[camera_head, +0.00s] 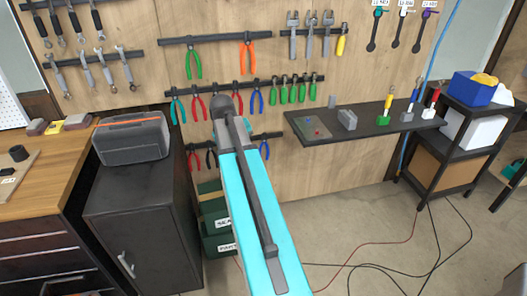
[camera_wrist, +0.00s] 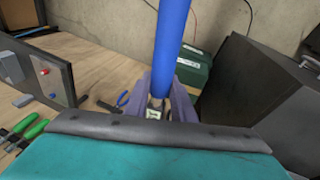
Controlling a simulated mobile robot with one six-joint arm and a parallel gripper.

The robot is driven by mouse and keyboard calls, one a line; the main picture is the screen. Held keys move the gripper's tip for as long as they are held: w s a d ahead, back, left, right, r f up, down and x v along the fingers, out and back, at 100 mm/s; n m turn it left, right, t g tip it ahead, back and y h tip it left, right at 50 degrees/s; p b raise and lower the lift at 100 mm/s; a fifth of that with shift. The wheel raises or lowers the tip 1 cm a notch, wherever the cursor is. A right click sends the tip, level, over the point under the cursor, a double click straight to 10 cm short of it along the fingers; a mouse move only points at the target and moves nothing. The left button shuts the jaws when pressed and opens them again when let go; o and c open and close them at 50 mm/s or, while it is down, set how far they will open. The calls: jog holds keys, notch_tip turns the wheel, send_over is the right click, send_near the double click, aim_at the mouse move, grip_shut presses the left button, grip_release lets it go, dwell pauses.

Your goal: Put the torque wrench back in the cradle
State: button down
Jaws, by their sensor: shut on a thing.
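My gripper (camera_wrist: 160,95) shows in the wrist view, with its grey-purple jaws shut around a long, smooth blue shaft (camera_wrist: 172,40). It looks like the handle of the torque wrench; its upper end runs out of the picture and its head is not visible. In the camera_head view my teal arm fills the middle and I cannot make out the gripper or the wrench. Grey blocks (camera_head: 346,119) stand on the dark shelf (camera_head: 372,126) to the right of the arm. I cannot tell whether one is the cradle.
A wooden tool wall (camera_head: 225,68) holds several pliers and wrenches. A dark cabinet (camera_head: 135,220) with a grey case (camera_head: 130,140) stands left. Green bins (camera_head: 218,243) sit low behind the arm. Cables (camera_head: 400,265) cross the floor. A black cart (camera_head: 455,145) stands right.

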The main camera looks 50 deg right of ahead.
jog(key=w+a+f+n+b, duration=0.1)
jog(key=w+a+n, duration=0.1)
jog(key=a, duration=1.7)
jog(key=w+a+n+t+b, duration=0.1)
jog(key=w+a+n+b, duration=0.1)
jog(key=a, duration=1.7)
jog(key=shift+w+a+f, duration=0.2)
jog(key=shift+a+f, duration=0.05)
jog(key=shift+f, duration=0.1)
jog(key=shift+a, duration=0.15)
